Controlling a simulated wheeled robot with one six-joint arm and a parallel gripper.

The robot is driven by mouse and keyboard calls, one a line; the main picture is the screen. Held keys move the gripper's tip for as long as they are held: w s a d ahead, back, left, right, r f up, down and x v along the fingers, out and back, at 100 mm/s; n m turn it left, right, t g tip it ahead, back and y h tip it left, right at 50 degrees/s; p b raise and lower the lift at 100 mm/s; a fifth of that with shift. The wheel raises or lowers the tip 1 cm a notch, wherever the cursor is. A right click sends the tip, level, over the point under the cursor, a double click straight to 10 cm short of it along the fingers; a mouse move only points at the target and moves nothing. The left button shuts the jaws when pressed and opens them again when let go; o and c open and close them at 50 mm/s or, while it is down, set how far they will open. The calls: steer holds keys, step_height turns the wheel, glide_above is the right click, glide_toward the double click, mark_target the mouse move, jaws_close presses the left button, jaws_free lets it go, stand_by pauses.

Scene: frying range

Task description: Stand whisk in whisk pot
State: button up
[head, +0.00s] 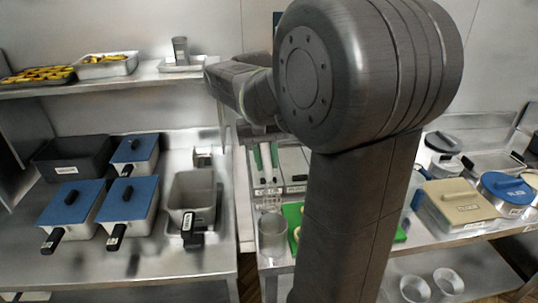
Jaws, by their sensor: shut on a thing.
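A grey cylindrical pot (272,236) stands upright at the front left corner of the right counter. It may be the whisk pot, but I read no label on it. No whisk can be made out. My arm's large dark links fill the middle of the view, and a wrist part reaches left above the gap between the counters. My gripper's fingers do not show, so what they hold is hidden.
A green board (292,214) lies right of the pot, partly behind my arm. A tray of utensils (267,190) lies behind it. Blue-lidded pans (70,204) and a grey bin (192,188) stand on the left counter (160,262). A shelf (150,76) runs above.

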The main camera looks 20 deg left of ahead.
mark_target(267, 199)
step_height(267, 199, down, 3)
steer(key=shift+w+f+b, duration=0.15)
steer(key=shift+f+b, duration=0.05)
steer(key=shift+b, duration=1.05)
steer(key=shift+f+b, duration=2.9)
steer(key=shift+f, duration=2.05)
steer(key=o, duration=1.1)
steer(key=r, duration=0.4)
steer(key=a+r, duration=0.1)
steer(key=r, duration=0.8)
steer(key=shift+a+r, duration=0.3)
steer(key=shift+r, duration=0.05)
